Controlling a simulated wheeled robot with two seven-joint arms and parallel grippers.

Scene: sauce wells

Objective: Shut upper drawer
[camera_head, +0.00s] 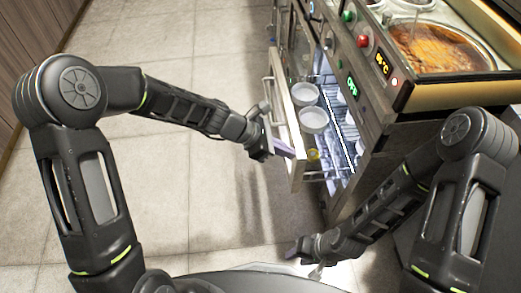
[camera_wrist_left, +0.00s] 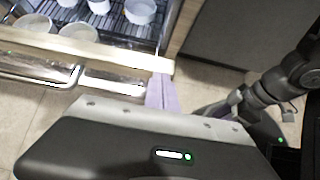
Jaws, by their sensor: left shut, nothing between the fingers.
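The upper drawer stands pulled out from the counter, its pale front panel (camera_head: 284,112) facing left in the head view. White bowls (camera_head: 313,120) sit inside it on a wire rack. In the left wrist view the drawer's front edge (camera_wrist_left: 100,52) and metal handle (camera_wrist_left: 40,72) cross the upper left. My left gripper (camera_head: 284,149) is shut and empty, its purple fingers (camera_wrist_left: 161,93) at the end of the drawer front beside the handle. They look close to or against the panel; exact contact is unclear. My right gripper (camera_head: 304,250) hangs low near the front; its fingers are unclear.
The counter (camera_head: 355,92) with buttons and lit displays stands right of the drawer. A sauce well (camera_head: 438,48) is set into its top. Tiled floor (camera_head: 180,200) lies open to the left of the drawer.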

